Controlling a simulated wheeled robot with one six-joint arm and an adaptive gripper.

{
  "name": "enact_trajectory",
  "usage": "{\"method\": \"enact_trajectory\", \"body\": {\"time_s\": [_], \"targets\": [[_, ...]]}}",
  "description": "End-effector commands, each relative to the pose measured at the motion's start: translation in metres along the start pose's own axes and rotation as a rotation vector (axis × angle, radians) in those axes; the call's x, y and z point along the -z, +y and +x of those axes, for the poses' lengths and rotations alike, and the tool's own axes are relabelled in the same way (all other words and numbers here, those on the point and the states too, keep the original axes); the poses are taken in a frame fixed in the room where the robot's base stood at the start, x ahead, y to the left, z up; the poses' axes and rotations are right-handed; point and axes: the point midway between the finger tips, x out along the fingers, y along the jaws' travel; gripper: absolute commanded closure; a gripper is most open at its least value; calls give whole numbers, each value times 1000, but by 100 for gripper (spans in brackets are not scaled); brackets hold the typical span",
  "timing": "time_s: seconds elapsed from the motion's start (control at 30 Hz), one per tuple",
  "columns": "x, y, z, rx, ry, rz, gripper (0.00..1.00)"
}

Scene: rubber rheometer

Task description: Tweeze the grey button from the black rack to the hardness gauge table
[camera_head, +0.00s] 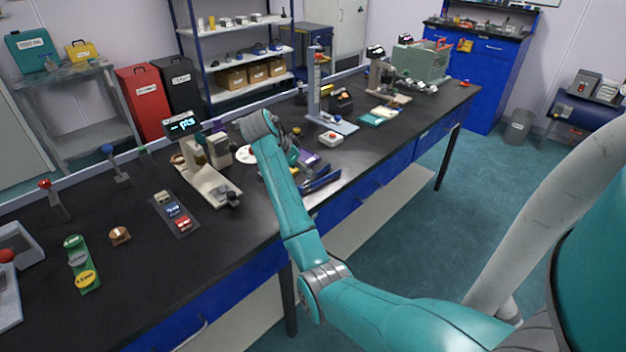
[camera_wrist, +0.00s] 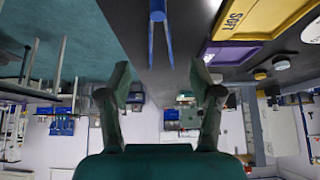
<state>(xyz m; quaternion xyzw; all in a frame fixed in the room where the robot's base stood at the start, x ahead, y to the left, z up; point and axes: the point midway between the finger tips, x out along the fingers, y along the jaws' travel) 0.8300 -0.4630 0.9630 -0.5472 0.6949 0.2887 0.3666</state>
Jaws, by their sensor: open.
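My gripper (camera_wrist: 162,82) is open in the wrist view, with nothing between its fingers. Blue tweezers (camera_wrist: 157,30) show beyond the fingertips, apart from them. Small round greyish pieces (camera_wrist: 282,62) lie at the right of the wrist view; I cannot tell whether one is the grey button. In the head view my arm hides my fingertips and part of the bench. A beige stand (camera_head: 208,175) with a lit display (camera_head: 182,124) looks like the hardness gauge; its table is too small to make out clearly. I cannot clearly identify the black rack.
A purple tray (camera_wrist: 229,54) and a yellow tray marked SOFT (camera_wrist: 262,18) are near the tweezers. A dark panel with coloured labels (camera_head: 177,213) lies before the beige stand. A tall blue-grey column stand (camera_head: 314,90) is farther back. Bare black bench (camera_head: 130,275) shows in front.

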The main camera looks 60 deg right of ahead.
Motion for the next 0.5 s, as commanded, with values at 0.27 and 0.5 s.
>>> {"method": "enact_trajectory", "body": {"time_s": [0.27, 0.5], "targets": [[0, 0, 9, -2, -1, -1, 35], [0, 1, 37, -3, -1, -1, 35]]}}
